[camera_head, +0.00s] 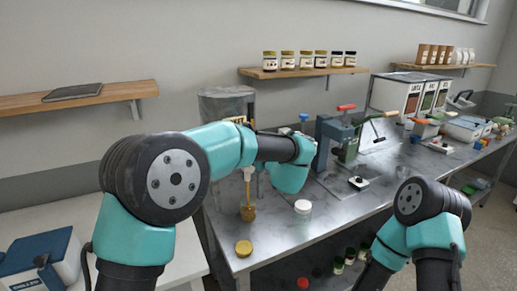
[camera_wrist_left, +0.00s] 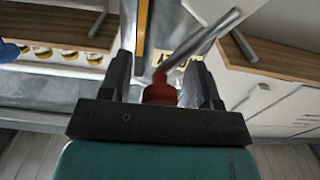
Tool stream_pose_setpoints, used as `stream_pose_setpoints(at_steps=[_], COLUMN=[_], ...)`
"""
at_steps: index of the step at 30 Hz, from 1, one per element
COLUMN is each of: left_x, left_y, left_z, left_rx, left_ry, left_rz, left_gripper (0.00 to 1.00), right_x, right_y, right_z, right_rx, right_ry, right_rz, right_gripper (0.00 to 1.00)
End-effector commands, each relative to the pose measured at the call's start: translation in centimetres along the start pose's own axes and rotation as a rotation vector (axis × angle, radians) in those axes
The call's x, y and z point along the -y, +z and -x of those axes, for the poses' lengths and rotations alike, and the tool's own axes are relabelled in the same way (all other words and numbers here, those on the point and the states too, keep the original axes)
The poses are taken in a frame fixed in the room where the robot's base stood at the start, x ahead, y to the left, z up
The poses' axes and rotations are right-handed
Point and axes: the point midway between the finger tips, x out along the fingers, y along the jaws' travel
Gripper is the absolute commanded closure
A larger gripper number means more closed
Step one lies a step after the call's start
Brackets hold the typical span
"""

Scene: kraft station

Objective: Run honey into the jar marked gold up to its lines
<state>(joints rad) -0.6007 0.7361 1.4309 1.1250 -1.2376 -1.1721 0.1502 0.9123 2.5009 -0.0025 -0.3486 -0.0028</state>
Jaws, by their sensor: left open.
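A honey tank (camera_head: 226,103) stands at the back of the steel bench, partly hidden by my left arm. A thin golden strand (camera_head: 247,187) runs down below it to a small honey-coloured jar (camera_head: 248,212). The jar's marks and fill lines are too small to read. In the left wrist view, my left gripper (camera_wrist_left: 160,67) is open, its fingers on either side of a red knob (camera_wrist_left: 160,91) by a metal bar (camera_wrist_left: 201,42). I cannot tell whether they touch it. My right gripper is out of view; only its arm shows at lower right.
A press-like device with a red handle (camera_head: 346,107) stands right of my left arm. Several filled jars (camera_head: 304,60) stand on a wall shelf.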

Motion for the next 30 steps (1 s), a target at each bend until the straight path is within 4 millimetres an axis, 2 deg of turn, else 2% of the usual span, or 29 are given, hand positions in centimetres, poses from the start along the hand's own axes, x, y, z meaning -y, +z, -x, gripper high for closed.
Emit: stream_pose_setpoints(at_steps=[8, 26, 30], left_x=[0.01, -0.01, -0.03], left_y=[0.0, 0.04, 0.07], left_z=[-0.19, -0.16, -0.15], left_rx=[0.0, 0.0, 0.001], left_ry=[0.0, 0.0, 0.001], left_rz=[0.0, 0.0, 0.0], left_gripper=[0.43, 0.99, 1.0], right_x=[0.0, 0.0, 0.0], right_y=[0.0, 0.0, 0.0], right_z=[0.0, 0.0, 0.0], right_rx=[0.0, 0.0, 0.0], right_ry=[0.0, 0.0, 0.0], right_rz=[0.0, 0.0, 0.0], right_gripper=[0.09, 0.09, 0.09])
